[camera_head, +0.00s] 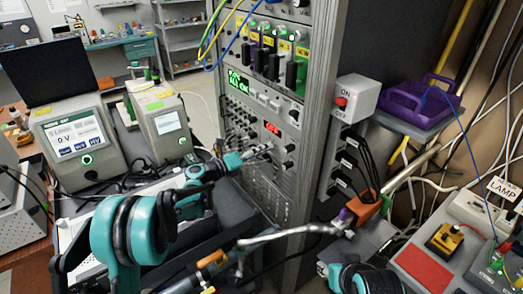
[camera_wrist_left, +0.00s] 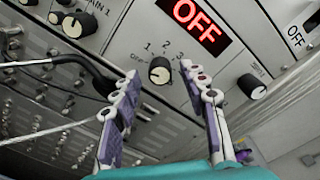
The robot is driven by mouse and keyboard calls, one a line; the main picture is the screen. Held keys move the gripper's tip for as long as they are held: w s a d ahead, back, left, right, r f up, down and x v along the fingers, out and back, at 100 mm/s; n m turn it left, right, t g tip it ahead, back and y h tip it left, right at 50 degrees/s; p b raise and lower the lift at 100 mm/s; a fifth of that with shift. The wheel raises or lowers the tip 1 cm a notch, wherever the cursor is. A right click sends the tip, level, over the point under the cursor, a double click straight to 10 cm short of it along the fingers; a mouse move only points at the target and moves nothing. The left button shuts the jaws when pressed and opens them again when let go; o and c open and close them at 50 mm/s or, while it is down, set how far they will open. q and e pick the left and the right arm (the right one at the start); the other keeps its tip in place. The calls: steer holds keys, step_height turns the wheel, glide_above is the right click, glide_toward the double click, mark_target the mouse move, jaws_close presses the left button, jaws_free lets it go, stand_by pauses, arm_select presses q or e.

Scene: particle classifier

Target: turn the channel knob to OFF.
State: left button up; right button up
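The channel knob (camera_wrist_left: 159,70) is a pale round knob with a dark mark, set in a grey panel in the left wrist view. OFF, 1, 2 and 3 are printed around it. Its exact pointing direction is hard to tell. A red display (camera_wrist_left: 201,24) above it reads OFF; it also shows in the head view (camera_head: 271,128). My left gripper (camera_wrist_left: 160,69) is open, its purple-padded fingers on either side of the knob in the picture; contact cannot be judged. In the head view my left gripper (camera_head: 258,152) is at the panel. My right gripper (camera_head: 344,217) is low right, partly unclear.
Another knob (camera_wrist_left: 251,86) sits right of the channel knob, and a black cable (camera_wrist_left: 75,62) runs to the left. An ON/OFF switch box (camera_head: 352,98) and a purple tray (camera_head: 419,101) are right of the rack. Benchtop meters (camera_head: 77,138) stand left.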

arm_select(q)
steer(key=v, duration=1.2)
steer(key=shift+r, duration=0.1)
steer(key=s+d+f+m+g+y, duration=0.15)
steer(key=s+m+y, duration=0.25)
steer(key=s+m, duration=0.45)
steer(key=s+d+m+g+y, duration=0.1)
steer(key=s+m+g+y, duration=0.15)
steer(key=s+m, duration=0.6)
steer(key=s+a+f+m+y, duration=0.2)
steer(key=s+a+m+y, duration=0.2)
steer(key=s+m, duration=0.3)
steer(key=s+a+f+m+y, duration=0.3)
steer(key=s+a+m, duration=0.3)
steer(key=m, duration=0.5)
steer(key=shift+s+t+y, duration=0.3)
steer(key=shift+s+y, duration=0.25)
steer(key=shift+s, duration=0.5)
steer(key=shift+f, duration=0.1)
